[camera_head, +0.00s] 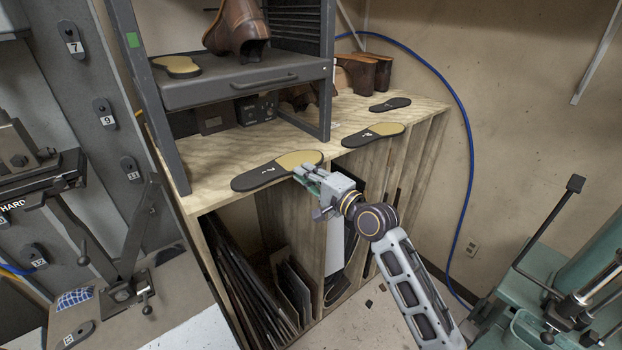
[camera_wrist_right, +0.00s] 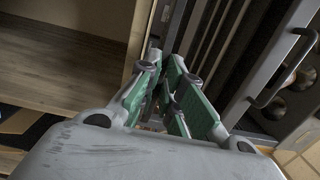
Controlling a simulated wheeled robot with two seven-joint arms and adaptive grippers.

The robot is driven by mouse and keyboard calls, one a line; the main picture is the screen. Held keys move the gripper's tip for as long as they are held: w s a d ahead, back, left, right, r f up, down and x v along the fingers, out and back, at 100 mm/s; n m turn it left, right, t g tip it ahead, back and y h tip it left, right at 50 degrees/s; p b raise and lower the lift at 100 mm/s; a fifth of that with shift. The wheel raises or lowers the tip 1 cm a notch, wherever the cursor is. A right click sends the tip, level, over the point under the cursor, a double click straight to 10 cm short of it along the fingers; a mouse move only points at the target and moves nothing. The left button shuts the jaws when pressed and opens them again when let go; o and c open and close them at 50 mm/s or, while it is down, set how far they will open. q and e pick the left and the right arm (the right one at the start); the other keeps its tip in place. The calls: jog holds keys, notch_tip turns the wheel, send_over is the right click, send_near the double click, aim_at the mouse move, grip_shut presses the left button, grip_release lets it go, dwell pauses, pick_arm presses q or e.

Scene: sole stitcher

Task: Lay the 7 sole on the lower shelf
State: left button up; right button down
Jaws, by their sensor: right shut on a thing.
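A long black sole with a tan end and a pale mark that looks like a 7 (camera_head: 277,170) is at the front edge of the wooden bench top. My right gripper (camera_head: 303,174) is shut on its near edge. Whether the sole rests on the wood or hangs just above it, I cannot tell. The green fingers show in the right wrist view (camera_wrist_right: 170,95), with the sole not clear there. A dark grey shelf (camera_head: 240,81) with a handle, low in the metal rack, carries a brown boot and another sole (camera_head: 177,66). My left gripper is not in view.
Two more soles (camera_head: 373,135) (camera_head: 390,104) lie on the wooden bench (camera_head: 216,160) to the right. Dark boxes (camera_head: 256,108) sit under the shelf. A green machine (camera_head: 560,290) stands at lower right.

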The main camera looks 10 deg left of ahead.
jog(key=shift+w+a+f+b, duration=0.25)
jog(key=shift+w+a+b, duration=0.4)
jog(key=shift+a, duration=0.15)
jog(key=shift+w+a+f, duration=0.1)
jog(key=shift+a+f, duration=0.05)
jog(key=shift+f, duration=0.45)
jog(key=c, duration=1.5)
grip_release()
jog(key=shift+f, duration=0.1)
jog(key=shift+v, duration=6.05)
